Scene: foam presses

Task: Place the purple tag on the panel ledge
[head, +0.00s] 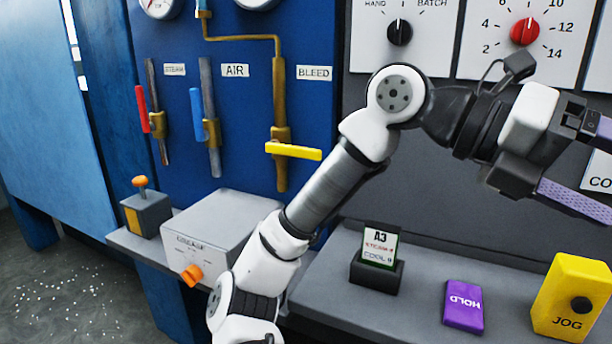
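The purple tag (463,306), marked HOLD, lies flat on the grey ledge (420,290) under the dark panel, its lettering upside down in the head view. It sits between the black card holder and the yellow JOG box. My gripper (598,166) is at the right edge, above and to the right of the tag and apart from it. Its two purple-padded fingers are spread wide, with their ends at or past the picture edge. I see nothing between the visible parts of the fingers.
A black holder (376,272) with an A3 card and a yellow JOG box (572,299) flank the tag. A grey box with an orange knob (217,238) and an orange-topped switch box (147,212) stand left. Valve handles, including a yellow one (293,151), stick out from the blue panel.

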